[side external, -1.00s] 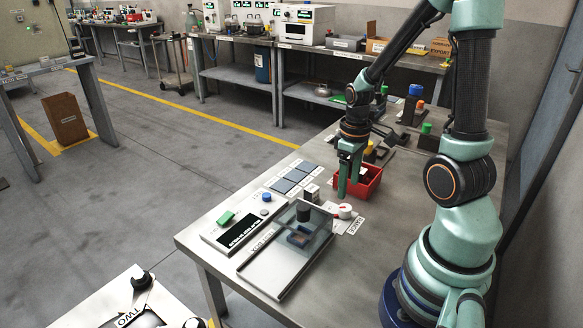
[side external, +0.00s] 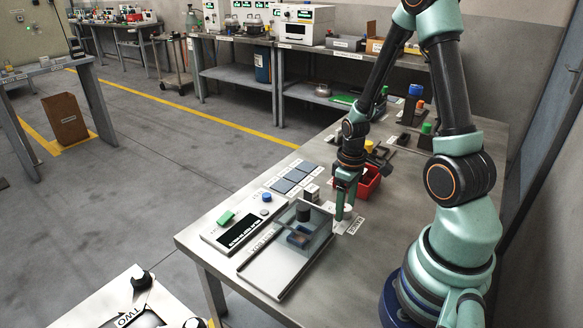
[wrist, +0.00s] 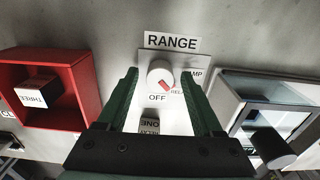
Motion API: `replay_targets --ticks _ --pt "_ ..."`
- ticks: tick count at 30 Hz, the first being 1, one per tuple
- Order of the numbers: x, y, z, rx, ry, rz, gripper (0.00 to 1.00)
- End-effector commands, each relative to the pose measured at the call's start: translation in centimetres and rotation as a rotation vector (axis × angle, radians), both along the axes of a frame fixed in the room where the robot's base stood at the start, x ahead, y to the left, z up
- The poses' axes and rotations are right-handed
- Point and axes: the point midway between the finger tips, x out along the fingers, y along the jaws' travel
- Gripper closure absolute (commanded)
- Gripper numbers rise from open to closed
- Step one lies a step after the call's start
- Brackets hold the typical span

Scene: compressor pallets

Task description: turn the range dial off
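The range dial is a round white knob (wrist: 158,74) on a white plate under a "RANGE" label (wrist: 172,42) in the wrist view. Its red mark points down and right, toward the "RELAY" wording; "OFF" is printed below the knob and "LAMP" at the right is partly hidden. My gripper (wrist: 159,77) is open, one green finger on each side of the dial, with visible gaps. In the side view my gripper (side external: 345,207) points down over the dial (side external: 347,213), which it partly hides. I cannot tell its exact height above the plate.
A red bin (wrist: 93,92) holding a block marked "THREE" (wrist: 38,92) is left in the wrist view. A clear-lidded case (wrist: 226,103) with a black knob (wrist: 271,146) is close on the right. A small "RELAY ONE" block (wrist: 150,125) stands below the dial.

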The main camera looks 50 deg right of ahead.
Motion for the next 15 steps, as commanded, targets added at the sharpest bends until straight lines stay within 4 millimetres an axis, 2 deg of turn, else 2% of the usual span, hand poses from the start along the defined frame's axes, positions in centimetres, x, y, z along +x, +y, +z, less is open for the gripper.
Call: replay_targets --ticks 1,4,5,15 --pt "0.0 0.0 0.01 0.0 0.0 0.0 0.55" --pt "0.0 0.0 0.02 0.0 0.0 0.0 0.93" --pt "0.0 0.0 0.02 0.0 0.0 0.0 1.0" --pt "-0.02 0.0 0.03 0.0 0.001 -0.042 1.0"
